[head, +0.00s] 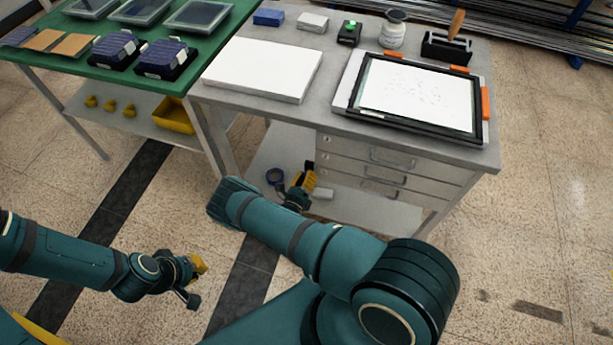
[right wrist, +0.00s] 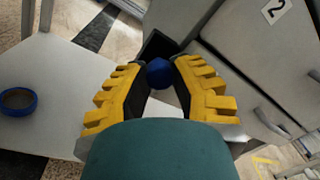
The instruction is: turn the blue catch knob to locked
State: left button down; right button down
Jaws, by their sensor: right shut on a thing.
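The blue catch knob (right wrist: 159,73) shows in the right wrist view as a round blue piece between the yellow fingertips of my right gripper (right wrist: 160,76). The gripper is shut on it. A dark block (right wrist: 158,45) shows just behind the knob, beside the drawer cabinet. The knob's markings and turned position cannot be read. In the head view my right gripper (head: 304,182) is low beside the drawers, and the knob is hidden there. My left gripper (head: 194,280) hangs over the floor at lower left, away from the workbench. Its finger opening is unclear.
The grey workbench has a drawer cabinet (head: 367,178) with handles close to my right gripper. A blue tape roll (right wrist: 17,101) lies on the lower shelf (right wrist: 62,92). A white slab (head: 262,68) and a framed board (head: 415,95) lie on top. A green table (head: 100,62) stands left.

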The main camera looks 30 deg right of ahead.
jog(key=n, duration=0.6)
jog(key=n+t, duration=0.1)
jog(key=n, duration=0.4)
jog(key=shift+w+n+y, duration=0.1)
jog(key=shift+n+y, duration=0.2)
jog(key=shift+n, duration=0.1)
jog(key=c, duration=0.7)
grip_release()
jog(key=shift+f, duration=0.1)
jog(key=v, duration=1.2)
jog(key=shift+f, duration=0.1)
